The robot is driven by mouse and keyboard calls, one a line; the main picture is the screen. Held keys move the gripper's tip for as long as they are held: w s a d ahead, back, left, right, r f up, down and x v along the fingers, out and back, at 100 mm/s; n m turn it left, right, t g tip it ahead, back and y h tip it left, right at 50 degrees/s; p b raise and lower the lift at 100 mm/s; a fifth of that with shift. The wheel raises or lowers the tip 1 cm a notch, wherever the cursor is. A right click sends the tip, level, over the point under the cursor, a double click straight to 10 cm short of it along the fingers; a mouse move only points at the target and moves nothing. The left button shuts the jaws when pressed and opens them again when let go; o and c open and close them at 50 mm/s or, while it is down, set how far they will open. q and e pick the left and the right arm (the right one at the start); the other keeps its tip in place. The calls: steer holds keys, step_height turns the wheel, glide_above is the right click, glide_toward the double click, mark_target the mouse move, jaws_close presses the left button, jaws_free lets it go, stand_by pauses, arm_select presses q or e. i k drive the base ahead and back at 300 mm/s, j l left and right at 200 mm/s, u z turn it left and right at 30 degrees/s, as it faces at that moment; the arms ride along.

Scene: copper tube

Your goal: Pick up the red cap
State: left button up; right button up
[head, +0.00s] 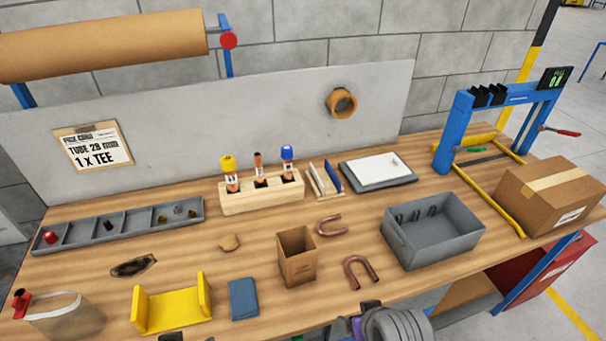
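A small red piece, which looks like the red cap (50,237), lies in the leftmost compartment of the long grey divided tray (128,222) at the left of the bench. My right gripper (362,318) shows at the bottom edge, right of centre, at the bench's front edge and far from the red piece. It is partly cut off, and its opening is unclear. A dark tip at the bottom edge, left of centre, seems to be my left gripper (172,337). Almost all of it is out of frame.
Between the tray and the front edge lie a dark oval patch (133,266), a yellow bracket (172,304) and a pale roll or bag with a red end (58,312). A wooden block (262,200) holds capped tubes. A cardboard box (297,257) and grey bin (433,234) stand rightward.

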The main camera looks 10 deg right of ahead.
mark_target(50, 237)
steer(key=u, duration=1.5)
steer(key=i+j, duration=0.15)
steer(key=j, duration=0.25)
steer(key=i+j, duration=0.1)
steer(key=j, duration=0.3)
steer(key=i+j, duration=0.15)
steer(key=j, duration=0.25)
steer(key=i+j, duration=0.15)
steer(key=j, duration=0.2)
steer(key=i+j, duration=0.6)
steer(key=i, duration=0.15)
steer(key=j+u, duration=0.05)
